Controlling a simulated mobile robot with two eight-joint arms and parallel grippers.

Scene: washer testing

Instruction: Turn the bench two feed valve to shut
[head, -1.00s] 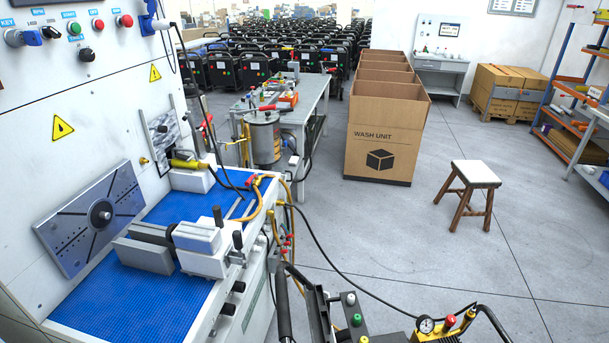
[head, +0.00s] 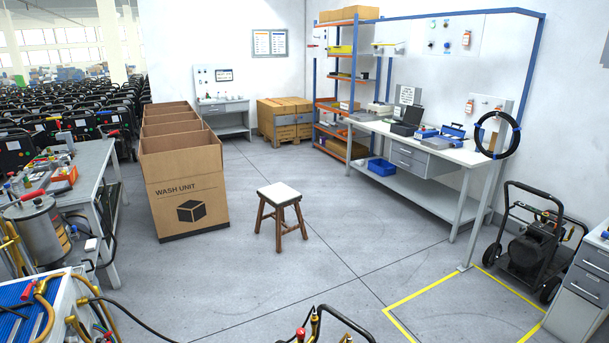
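Neither of my grippers shows in the head view. I cannot tell which fitting is the bench two feed valve. A test bench (head: 60,325) with a blue mat is cut off at the lower left. A red-handled fitting (head: 28,290) with yellow hoses sits on it. A steel pot (head: 38,235) with a red part on top stands beside a grey table (head: 92,158) at the left. Another red handle (head: 113,133) shows near that table's far end. Handle positions are too small to read.
A wooden stool (head: 280,195) with a white top stands mid-floor. A large WASH UNIT carton (head: 185,190) is left of it. A workbench (head: 430,150) runs along the right wall, with a black wheeled machine (head: 530,245) near it. Grey floor is clear around the stool.

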